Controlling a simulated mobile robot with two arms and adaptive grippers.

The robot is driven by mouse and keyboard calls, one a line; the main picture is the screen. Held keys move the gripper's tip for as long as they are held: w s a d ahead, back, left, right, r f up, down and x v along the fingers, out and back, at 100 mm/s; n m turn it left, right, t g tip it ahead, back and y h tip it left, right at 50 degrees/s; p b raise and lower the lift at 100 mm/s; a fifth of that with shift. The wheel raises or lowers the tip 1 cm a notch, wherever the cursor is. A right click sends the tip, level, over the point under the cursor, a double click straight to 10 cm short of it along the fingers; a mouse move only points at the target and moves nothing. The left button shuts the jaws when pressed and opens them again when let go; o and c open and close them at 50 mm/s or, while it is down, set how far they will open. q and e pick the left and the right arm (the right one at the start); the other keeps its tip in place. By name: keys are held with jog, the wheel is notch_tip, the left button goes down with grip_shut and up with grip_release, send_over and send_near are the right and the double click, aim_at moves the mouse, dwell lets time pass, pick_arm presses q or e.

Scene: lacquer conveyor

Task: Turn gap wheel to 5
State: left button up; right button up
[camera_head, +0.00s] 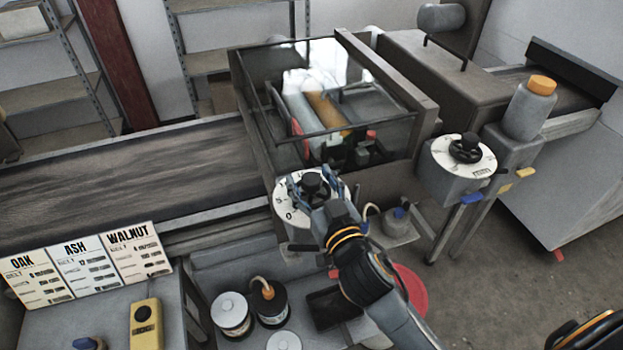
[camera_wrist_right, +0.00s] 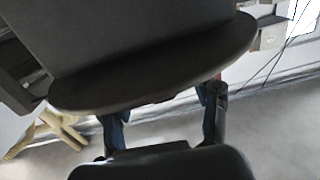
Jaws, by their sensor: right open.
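A white dial plate (camera_head: 286,208) with a black knob wheel (camera_head: 314,185) is on the front of the machine, below the glass-covered box. A "0" and a "5" show on its left and upper right edge. My right gripper (camera_head: 312,178) is open at this wheel, its blue-tipped fingers on either side of the knob. I cannot tell whether they touch it. The hand hides the dial's lower right part. In the wrist view the fingers (camera_wrist_right: 165,112) are apart below a large dark rounded surface (camera_wrist_right: 150,80). My left gripper is not in view.
A second white dial with a black handwheel (camera_head: 465,150) stands to the right, beside a grey bottle with an orange cap (camera_head: 541,85). OAK, ASH and WALNUT cards (camera_head: 85,265) stand at lower left near a yellow control box (camera_head: 146,325). Lidded cans (camera_head: 231,312) sit below the dial.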

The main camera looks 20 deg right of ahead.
jog(key=c, duration=1.2)
jog(key=shift+o, duration=0.2)
jog(key=shift+y, duration=0.3)
